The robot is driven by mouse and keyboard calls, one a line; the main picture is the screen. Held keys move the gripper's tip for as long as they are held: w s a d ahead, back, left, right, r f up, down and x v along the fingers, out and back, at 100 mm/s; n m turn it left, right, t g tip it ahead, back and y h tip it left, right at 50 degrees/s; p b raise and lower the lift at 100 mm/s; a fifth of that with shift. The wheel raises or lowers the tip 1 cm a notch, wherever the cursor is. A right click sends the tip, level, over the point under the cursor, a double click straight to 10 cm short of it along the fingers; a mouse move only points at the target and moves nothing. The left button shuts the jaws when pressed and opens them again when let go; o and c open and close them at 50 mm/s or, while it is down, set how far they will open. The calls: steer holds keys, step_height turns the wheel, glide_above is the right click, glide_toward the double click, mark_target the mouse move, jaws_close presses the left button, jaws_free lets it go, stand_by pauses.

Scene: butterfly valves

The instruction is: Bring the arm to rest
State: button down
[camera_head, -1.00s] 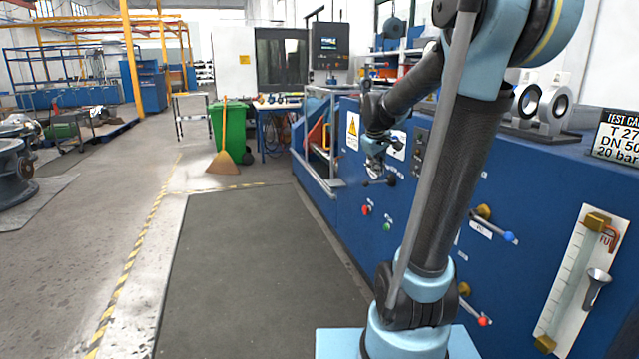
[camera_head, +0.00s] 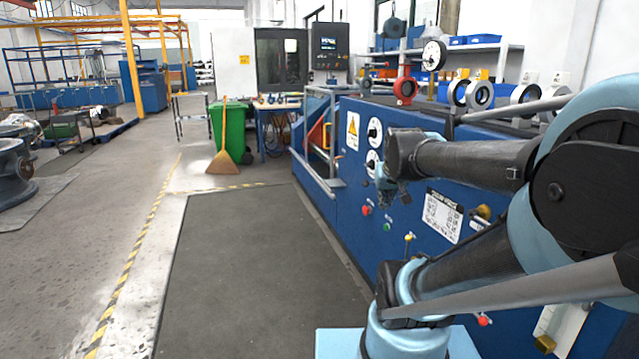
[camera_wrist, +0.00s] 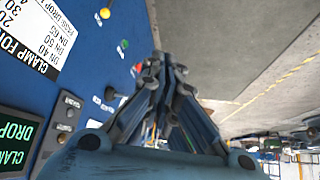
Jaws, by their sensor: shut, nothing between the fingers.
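In the head view the wrist hangs down in front of the bench's front panel, and the fingers are too small and partly hidden to read there. The wrist view shows the panel close on its left and open floor on its right.
Several round valves (camera_head: 479,95) and a red one (camera_head: 405,90) stand along the bench top. A white label (camera_head: 443,216), a warning sign (camera_head: 352,131) and buttons are on the panel. A dark mat (camera_head: 265,270) lies clear in front. A green bin (camera_head: 228,130) and broom (camera_head: 222,160) stand beyond.

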steer(key=s+f+g, duration=0.4)
steer(key=s+f, duration=0.7)
steer(key=s, duration=0.4)
steer(key=shift+s+f+g, duration=0.15)
steer(key=shift+s+g, duration=0.15)
steer(key=shift+g, duration=0.1)
steer(key=shift+a, duration=0.1)
steer(key=shift+w+f, duration=0.2)
steer(key=shift+w, duration=0.3)
